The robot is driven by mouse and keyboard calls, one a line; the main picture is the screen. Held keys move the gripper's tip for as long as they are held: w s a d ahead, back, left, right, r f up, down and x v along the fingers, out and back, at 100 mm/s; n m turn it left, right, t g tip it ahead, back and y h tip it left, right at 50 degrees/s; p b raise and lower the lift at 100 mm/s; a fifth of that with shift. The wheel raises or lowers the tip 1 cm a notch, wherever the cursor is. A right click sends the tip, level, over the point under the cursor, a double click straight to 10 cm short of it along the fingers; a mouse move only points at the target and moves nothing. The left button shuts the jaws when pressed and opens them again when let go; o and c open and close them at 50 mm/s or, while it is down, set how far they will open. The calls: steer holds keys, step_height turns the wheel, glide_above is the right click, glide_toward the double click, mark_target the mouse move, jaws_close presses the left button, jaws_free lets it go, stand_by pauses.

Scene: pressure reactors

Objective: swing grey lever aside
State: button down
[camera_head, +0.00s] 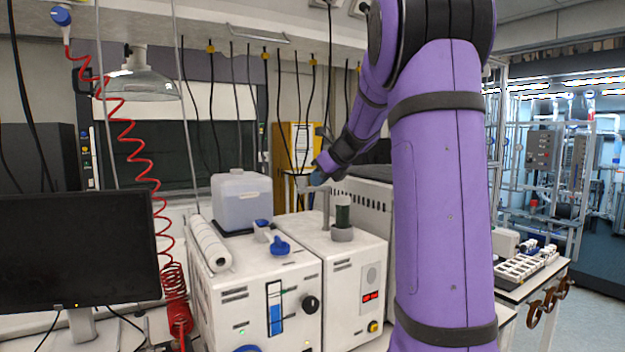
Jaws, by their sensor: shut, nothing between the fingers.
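A grey lever (324,211) stands as a bent bar on top of the right white reactor unit (355,262), beside a dark green cylinder (343,212) in a grey collar. My purple arm reaches over from the right. My gripper (303,183) is small in this view, above the back of the unit and close to the lever's upper end. It is shut with nothing in it. I cannot tell whether it touches the lever.
A translucent tank (241,200), a blue valve (277,244) and a white roll (209,243) sit on the left unit. A monitor (78,250) stands at left. A coiled red hose (135,150) and several black cables hang around. A rack of vials (527,265) is at right.

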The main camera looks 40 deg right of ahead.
steer(key=a+v, duration=0.2)
steer(key=v, duration=0.7)
steer(key=shift+r, duration=0.3)
steer(key=shift+s+d, duration=0.1)
steer(key=s+a+f+n+g, duration=0.1)
steer(key=s+a+f+n, duration=0.15)
steer(key=a+n, duration=0.4)
steer(key=s+a+f+n+g+y, duration=0.1)
steer(key=s+a+n, duration=0.35)
steer(key=a, duration=0.25)
steer(key=s+a+f+n+g, duration=0.1)
steer(key=s+a+n, duration=0.1)
steer(key=a+n, duration=0.45)
steer(key=s+a+f+n+h, duration=0.1)
steer(key=s+a+f+n, duration=0.3)
steer(key=n, duration=0.4)
steer(key=s+a+f+n+g+h, duration=0.1)
steer(key=s+a+f+n, duration=0.4)
steer(key=s+n, duration=0.3)
steer(key=shift+s+a+n, duration=0.4)
steer(key=shift+a+n, duration=0.15)
steer(key=shift+a, duration=0.05)
